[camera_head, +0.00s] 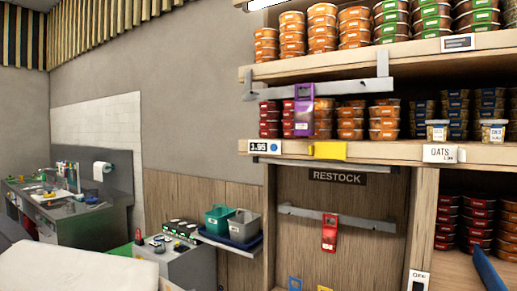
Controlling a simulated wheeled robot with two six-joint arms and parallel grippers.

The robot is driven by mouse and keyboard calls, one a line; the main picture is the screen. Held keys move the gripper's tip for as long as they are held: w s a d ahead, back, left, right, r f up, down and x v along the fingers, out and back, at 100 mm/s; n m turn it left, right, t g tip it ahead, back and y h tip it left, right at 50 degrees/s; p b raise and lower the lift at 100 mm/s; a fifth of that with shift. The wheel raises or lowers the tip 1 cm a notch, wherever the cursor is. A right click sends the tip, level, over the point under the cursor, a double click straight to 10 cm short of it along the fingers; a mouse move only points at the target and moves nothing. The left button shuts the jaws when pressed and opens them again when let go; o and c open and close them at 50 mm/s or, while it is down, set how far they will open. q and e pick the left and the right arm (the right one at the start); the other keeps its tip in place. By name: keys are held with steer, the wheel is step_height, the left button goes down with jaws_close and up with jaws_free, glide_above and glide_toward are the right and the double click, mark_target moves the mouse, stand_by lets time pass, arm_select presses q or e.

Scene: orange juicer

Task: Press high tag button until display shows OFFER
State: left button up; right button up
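A price tag (258,147) reading 1.95 sits on the front edge of the middle shelf, at its left end. A round blue button (274,146) is right beside its display. Another tag (458,42) is on the upper shelf edge at the right; its face is too small to read. I cannot tell from the picture which tag is called the high one. No display that I can read shows OFFER. Neither of my grippers is in view.
A yellow piece (328,150) and an OATS tag (442,153) are along the same shelf edge. A red device (329,232) hangs lower. Stacked tubs fill the shelves.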

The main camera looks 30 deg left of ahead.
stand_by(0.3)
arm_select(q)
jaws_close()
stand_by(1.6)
